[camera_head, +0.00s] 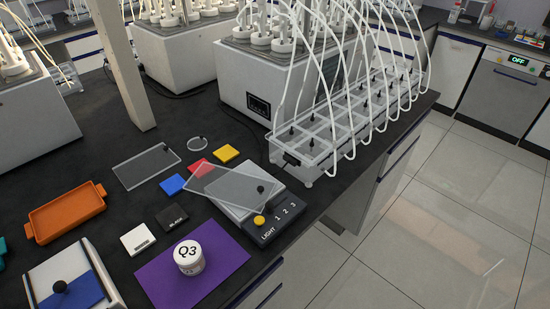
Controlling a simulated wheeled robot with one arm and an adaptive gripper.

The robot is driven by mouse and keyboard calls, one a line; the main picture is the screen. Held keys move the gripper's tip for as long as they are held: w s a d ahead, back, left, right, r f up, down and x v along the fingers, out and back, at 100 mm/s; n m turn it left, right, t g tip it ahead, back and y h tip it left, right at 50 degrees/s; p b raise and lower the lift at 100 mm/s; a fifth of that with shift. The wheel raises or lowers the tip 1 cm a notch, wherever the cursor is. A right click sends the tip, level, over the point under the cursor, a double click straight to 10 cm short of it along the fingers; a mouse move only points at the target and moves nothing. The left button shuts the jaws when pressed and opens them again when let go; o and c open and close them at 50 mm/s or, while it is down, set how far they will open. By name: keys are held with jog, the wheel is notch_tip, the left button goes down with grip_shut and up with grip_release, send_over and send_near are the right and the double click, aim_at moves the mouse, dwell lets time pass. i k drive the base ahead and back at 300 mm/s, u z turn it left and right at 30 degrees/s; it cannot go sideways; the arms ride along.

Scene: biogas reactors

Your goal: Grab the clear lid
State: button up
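Several clear pieces lie on the dark bench, and I cannot tell which one is the lid. A rectangular clear plate (143,169) with a small dark knob near its far right corner lies at centre left. A small round clear disc (197,144) lies behind the coloured squares. Another clear plate (222,188) lies skewed across the top of a grey device (240,215) marked LIGHT 1 2 3, which has a yellow button. A black knob (260,189) shows near that plate's right end. My gripper is not in view.
A white jar marked Q3 (189,257) stands on a purple mat (228,254). An orange tray (67,213) lies left. A clear-topped box with white tubes (340,125) stands behind, right.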

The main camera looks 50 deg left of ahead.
aim_at(239, 190)
jog(key=i, duration=1.05)
jog(key=u, duration=4.85)
